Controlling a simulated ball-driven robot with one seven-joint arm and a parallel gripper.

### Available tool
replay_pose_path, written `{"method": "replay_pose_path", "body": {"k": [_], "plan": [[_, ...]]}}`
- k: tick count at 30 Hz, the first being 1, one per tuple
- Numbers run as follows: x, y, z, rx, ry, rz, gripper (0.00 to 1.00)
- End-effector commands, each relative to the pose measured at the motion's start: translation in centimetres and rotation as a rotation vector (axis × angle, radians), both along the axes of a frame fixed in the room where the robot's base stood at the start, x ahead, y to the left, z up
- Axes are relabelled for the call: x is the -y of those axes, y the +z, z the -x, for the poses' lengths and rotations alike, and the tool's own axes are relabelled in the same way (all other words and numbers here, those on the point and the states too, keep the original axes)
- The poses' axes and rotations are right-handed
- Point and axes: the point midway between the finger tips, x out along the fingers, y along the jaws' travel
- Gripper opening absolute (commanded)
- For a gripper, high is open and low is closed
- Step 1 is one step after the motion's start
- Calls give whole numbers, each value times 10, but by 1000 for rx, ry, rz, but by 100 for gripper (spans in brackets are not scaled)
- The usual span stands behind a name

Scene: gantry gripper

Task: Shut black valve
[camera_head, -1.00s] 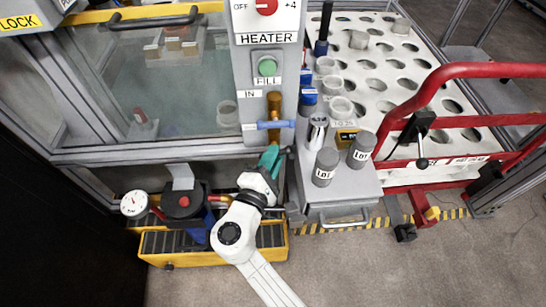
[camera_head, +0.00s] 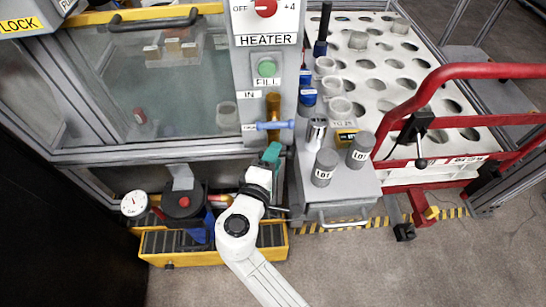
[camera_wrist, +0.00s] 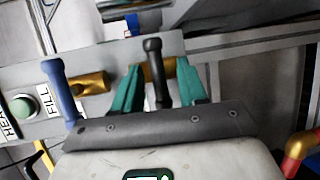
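The black valve shows in the wrist view as an upright black handle (camera_wrist: 154,66) with a rounded end, in front of a brass body (camera_wrist: 170,68). My gripper (camera_wrist: 158,72) is open, with one teal finger on each side of the black handle. A gap shows on both sides of it, wider on the right. In the head view my gripper (camera_head: 272,153) is just below the blue valve (camera_head: 268,125), and the black valve is mostly hidden there. The blue valve handle (camera_wrist: 60,90) stands left of my fingers in the wrist view.
The heater panel (camera_head: 265,50) with its green FILL button (camera_head: 267,67) rises above the valves. Grey lidded containers (camera_head: 325,167) stand close on the right. A yellow tray (camera_head: 185,257) lies below left. A red rail (camera_head: 470,70) is farther right.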

Motion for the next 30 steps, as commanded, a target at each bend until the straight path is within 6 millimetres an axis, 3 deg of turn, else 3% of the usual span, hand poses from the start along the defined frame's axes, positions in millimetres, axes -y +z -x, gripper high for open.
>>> {"method": "replay_pose_path", "body": {"k": [10,24,30], "plan": [[-5,3,7,1,4,1,42],[-37,18,81,1,4,1,42],[-43,20,95,1,0,0,42]]}}
